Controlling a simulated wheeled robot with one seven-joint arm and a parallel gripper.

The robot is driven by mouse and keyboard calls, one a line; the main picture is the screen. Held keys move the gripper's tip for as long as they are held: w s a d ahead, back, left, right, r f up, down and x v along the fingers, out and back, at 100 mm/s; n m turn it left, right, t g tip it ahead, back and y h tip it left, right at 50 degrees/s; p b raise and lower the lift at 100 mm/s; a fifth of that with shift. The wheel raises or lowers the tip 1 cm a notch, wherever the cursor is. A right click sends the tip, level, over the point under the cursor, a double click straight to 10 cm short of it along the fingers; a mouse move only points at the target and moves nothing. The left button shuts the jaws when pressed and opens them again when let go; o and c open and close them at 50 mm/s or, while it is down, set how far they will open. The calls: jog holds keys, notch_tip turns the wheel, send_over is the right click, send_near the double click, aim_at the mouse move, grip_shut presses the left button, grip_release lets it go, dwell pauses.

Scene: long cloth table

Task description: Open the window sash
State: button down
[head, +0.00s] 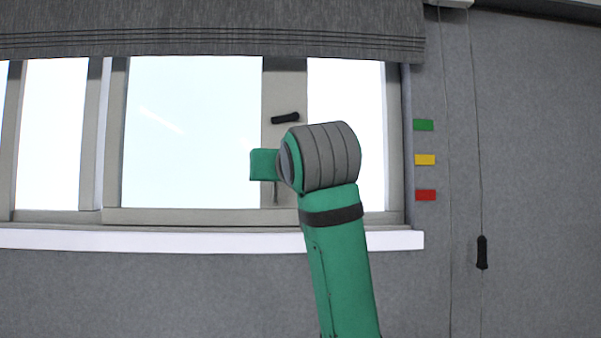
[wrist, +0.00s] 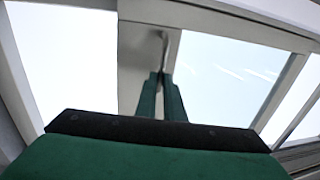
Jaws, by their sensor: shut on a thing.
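The window sash (head: 200,216) has a pale grey frame around a bluish pane; its frame also shows in the wrist view (wrist: 135,75). A short black lever (head: 285,118) sits on its right upright, lying nearly level. Below the lever, a slim grey pull handle (head: 276,195) stands on the same upright; its end shows in the wrist view (wrist: 164,50). My gripper (wrist: 161,82) is shut on the pull handle, its two green fingers close together around it. In the head view my wrist hides most of the pull handle. Any gap at the sash edge is unclear.
A white sill (head: 200,240) runs below the window. A dark grey blind (head: 210,28) hangs across the top. On the right wall are green (head: 423,125), yellow (head: 425,160) and red (head: 425,195) tabs, and a cord with a black weight (head: 482,252).

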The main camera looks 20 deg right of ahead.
jog(key=shift+w+a, duration=0.15)
jog(key=shift+a, duration=0.35)
jog(key=shift+d, duration=0.1)
jog(key=c, duration=1.9)
grip_release()
jog(key=shift+o, duration=0.2)
jog(key=shift+s, duration=0.2)
jog(key=s, duration=1)
jog(key=shift+s+a, duration=0.3)
jog(key=shift+a, duration=0.05)
jog(key=shift+a, duration=0.1)
